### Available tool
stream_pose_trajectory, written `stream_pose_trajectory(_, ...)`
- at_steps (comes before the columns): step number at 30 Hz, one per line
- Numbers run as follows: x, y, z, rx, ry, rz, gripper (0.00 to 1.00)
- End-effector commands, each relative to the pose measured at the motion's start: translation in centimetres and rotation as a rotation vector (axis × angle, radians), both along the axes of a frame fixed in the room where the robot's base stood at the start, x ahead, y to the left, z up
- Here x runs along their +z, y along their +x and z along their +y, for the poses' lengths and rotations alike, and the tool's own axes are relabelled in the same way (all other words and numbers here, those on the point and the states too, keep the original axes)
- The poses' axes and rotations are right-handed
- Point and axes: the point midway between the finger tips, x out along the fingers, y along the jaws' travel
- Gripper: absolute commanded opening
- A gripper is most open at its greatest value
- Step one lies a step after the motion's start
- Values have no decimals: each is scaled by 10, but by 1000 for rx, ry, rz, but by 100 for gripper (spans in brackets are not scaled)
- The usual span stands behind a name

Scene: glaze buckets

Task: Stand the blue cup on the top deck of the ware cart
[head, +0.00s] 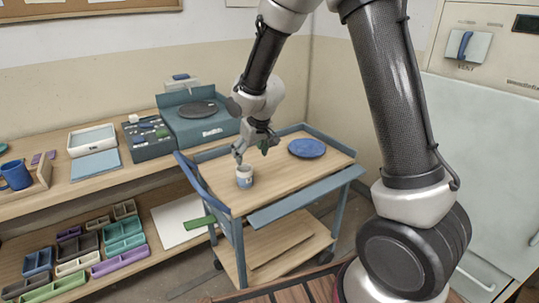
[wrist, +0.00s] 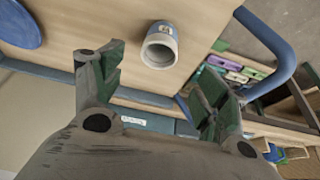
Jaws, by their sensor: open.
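A small pale cup with a blue-grey band (head: 244,178) stands upright near the left front part of the ware cart's wooden top deck (head: 290,175). In the wrist view the cup (wrist: 160,46) shows its open rim and a small label, beyond the fingertips and apart from them. My gripper (head: 252,153) is open and empty, just above and behind the cup. Its green-padded fingers are spread wide in the wrist view (wrist: 165,75). A separate dark blue mug with a handle (head: 15,175) sits at the far left of the bench.
A blue plate (head: 307,148) lies on the deck's back right. The cart has a raised blue rim and a blue handle rail (head: 203,183) at its left. A banding wheel (head: 198,109) stands on the bench behind. Several coloured trays (head: 123,236) fill the lower shelf.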

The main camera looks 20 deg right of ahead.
Motion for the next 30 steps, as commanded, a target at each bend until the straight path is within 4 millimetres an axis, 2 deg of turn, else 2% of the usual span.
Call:
stream_pose_trajectory(5,6,-2,-2,-4,0,-1,74)
stream_pose_trajectory(8,28,-10,-18,-25,-3,-8,74)
stream_pose_trajectory(11,69,-33,-51,-67,-12,-13,74)
stream_pose_trajectory(14,114,-74,-92,-121,-20,-13,74)
stream_pose_trajectory(15,130,-93,-107,-144,-22,-12,74)
stream_pose_trajectory(19,169,-164,-148,-205,-21,-3,74)
stream_pose_trajectory(21,182,-203,-165,-233,-19,2,74)
stream_pose_trajectory(24,191,-251,-179,-262,-12,10,74)
stream_pose_trajectory(27,194,-287,-186,-281,-5,16,74)
stream_pose_trajectory(30,194,-308,-189,-291,-2,22,74)
